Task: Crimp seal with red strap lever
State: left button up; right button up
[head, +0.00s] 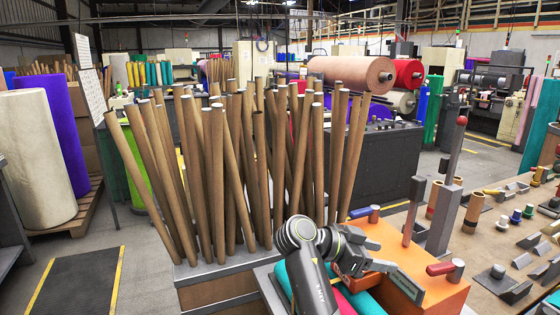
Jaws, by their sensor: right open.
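A red lever handle (440,268) with a grey metal knob (457,270) sits at the right end of an orange block (395,243). A blue lever handle (361,212) with a similar knob (374,214) sits at its far left end. My right gripper (380,264) is open and empty over the left part of the orange block, left of the red handle and apart from it. My arm hides part of the block and the teal and red rolls (345,301) beside it. I cannot make out a strap or seal. My left gripper is out of view.
Many brown cardboard tubes (217,185) stand in a bin left of my arm. A grey post with a red-knobbed lever (461,121) rises behind the orange block. The wooden table (482,244) at right holds several small parts, including two tan tubes (474,207).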

aim_at(454, 268)
jog(key=k+j, duration=0.1)
jog(key=j, duration=0.65)
jog(key=k+j, duration=0.1)
jog(key=j, duration=0.6)
